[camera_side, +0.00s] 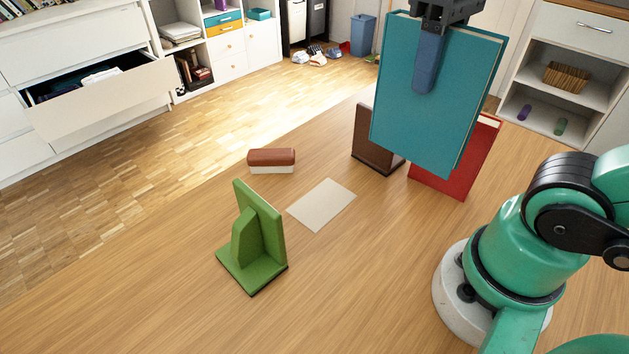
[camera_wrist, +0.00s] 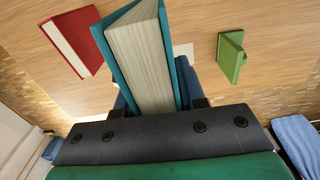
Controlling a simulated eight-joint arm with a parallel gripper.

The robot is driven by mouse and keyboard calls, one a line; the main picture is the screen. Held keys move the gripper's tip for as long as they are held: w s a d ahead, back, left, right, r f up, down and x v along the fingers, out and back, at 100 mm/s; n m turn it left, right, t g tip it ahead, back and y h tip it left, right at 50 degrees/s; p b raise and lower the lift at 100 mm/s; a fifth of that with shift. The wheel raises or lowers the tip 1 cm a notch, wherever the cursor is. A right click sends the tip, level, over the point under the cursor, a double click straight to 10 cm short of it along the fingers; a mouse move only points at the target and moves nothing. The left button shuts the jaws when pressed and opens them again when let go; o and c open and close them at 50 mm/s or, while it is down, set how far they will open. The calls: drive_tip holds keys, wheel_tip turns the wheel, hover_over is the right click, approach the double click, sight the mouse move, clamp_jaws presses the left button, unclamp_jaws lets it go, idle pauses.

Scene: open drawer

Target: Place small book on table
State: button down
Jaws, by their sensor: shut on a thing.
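My gripper (camera_side: 428,62) is shut on a teal book (camera_side: 425,120) and holds it upright in the air above the table (camera_side: 340,280). In the wrist view the teal book (camera_wrist: 144,60) shows its white page edges between my fingers. A red book (camera_side: 463,165) stands behind the teal one in the side view, partly hidden by it. It also shows in the wrist view (camera_wrist: 76,38). A brown bookend (camera_side: 372,145) stands left of the red book. A green bookend (camera_side: 256,238) stands nearer the front, and shows in the wrist view (camera_wrist: 231,56).
A pale flat rectangle (camera_side: 322,204) lies on the table between the bookends. A brown-and-white block, like an eraser (camera_side: 271,160), lies near the far left edge. The front of the table is clear. An open drawer (camera_side: 100,93) and shelves stand beyond.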

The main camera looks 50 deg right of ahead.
sight(421, 104)
wheel_tip(421, 104, down, 16)
drive_tip(key=shift+f, duration=0.15)
idle(0.3)
drive_tip(key=shift+f, duration=0.15)
drive_tip(key=c, duration=0.5)
unclamp_jaws()
wheel_tip(421, 104, up, 12)
drive_tip(key=shift+f, duration=0.1)
drive_tip(key=shift+w, duration=0.2)
drive_tip(key=shift+o, duration=1.1)
drive_tip(key=w+f+t, duration=0.6)
drive_tip(key=w+t, duration=0.1)
drive_tip(key=w, duration=0.2)
drive_tip(key=shift+w+f, duration=0.2)
drive_tip(key=shift+f, duration=0.15)
